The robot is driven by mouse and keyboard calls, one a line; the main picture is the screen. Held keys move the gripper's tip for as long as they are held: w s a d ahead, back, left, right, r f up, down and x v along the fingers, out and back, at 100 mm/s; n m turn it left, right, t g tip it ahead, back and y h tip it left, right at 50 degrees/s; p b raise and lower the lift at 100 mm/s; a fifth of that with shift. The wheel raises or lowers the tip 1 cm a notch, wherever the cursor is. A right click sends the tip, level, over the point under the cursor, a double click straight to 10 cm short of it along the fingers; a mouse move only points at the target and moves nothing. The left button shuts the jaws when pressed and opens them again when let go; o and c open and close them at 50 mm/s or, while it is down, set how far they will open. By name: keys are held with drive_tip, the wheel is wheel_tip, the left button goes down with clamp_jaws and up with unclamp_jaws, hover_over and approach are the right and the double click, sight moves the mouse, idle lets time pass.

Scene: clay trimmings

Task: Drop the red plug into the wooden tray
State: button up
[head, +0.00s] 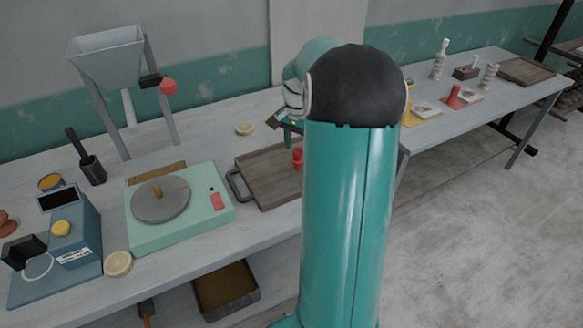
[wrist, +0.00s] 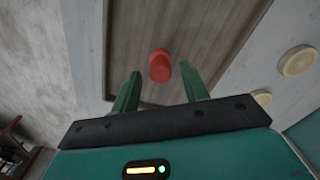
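The red plug (head: 297,158) shows over the wooden tray (head: 262,192), close to my arm's left edge in the head view. In the wrist view the plug (wrist: 160,66) appears between and just beyond my fingertips, with clear gaps on both sides. The tray (wrist: 118,40) fills the background behind it. I cannot tell whether the plug rests on the tray floor or is just above it. My gripper (wrist: 159,70) is open, its two green fingers apart. In the head view my gripper (head: 287,135) is partly hidden by my arm, which also covers the tray's right part.
A turntable scale (head: 140,233) and a blue device (head: 75,245) stand left of the tray. A hopper on legs (head: 105,60) stands behind. Pale discs (head: 118,264) lie on the bench. The right table (head: 500,80) holds several small pieces, including another red one (head: 454,97).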

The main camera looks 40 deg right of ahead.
drive_tip(key=shift+r, duration=0.1)
wheel_tip(320, 180, up, 14)
drive_tip(key=shift+f, duration=0.2)
idle(0.4)
drive_tip(key=shift+a, duration=0.15)
drive_tip(key=s+a+r+n+t+h, duration=0.2)
drive_tip(key=a+n, duration=0.5)
drive_tip(key=a, duration=1.4)
drive_tip(key=s+a+f+n+t+y, duration=0.2)
drive_tip(key=s+a+n, duration=0.6)
drive_tip(key=s+a, duration=0.4)
wheel_tip(320, 180, down, 2)
drive_tip(key=a+t, duration=0.1)
drive_tip(key=a, duration=0.1)
drive_tip(key=shift+a+f+n+t, duration=0.15)
drive_tip(key=shift+a+n+t, duration=0.15)
drive_tip(key=shift+a, duration=0.05)
